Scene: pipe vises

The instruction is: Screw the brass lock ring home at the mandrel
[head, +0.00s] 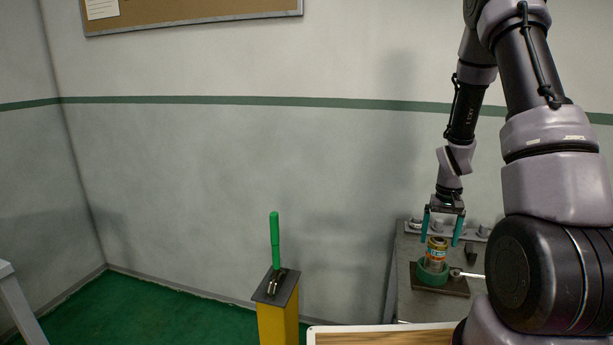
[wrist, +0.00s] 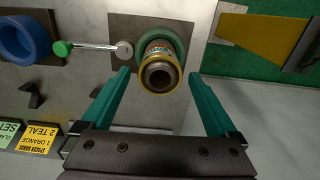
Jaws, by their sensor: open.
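The brass lock ring (head: 437,242) sits on top of an upright stack on the mandrel, with teal and orange bands below it. In the wrist view the ring (wrist: 161,89) is a gold rim around a dark bore. The stack stands in a round green vise (head: 432,274), which also shows in the wrist view (wrist: 181,41). My gripper (head: 440,241) points down over the stack, its teal fingers open on either side of the ring. In the wrist view my gripper (wrist: 157,76) shows gaps between both fingers and the ring. How far the ring is threaded cannot be told.
A vise handle with a green knob (wrist: 63,48) extends beside the green vise. A blue round vise (wrist: 22,40) lies farther left. Labels (wrist: 55,138) read orange and teal. In the head view a yellow post (head: 278,322) with a green lever (head: 275,240) stands left of the bench.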

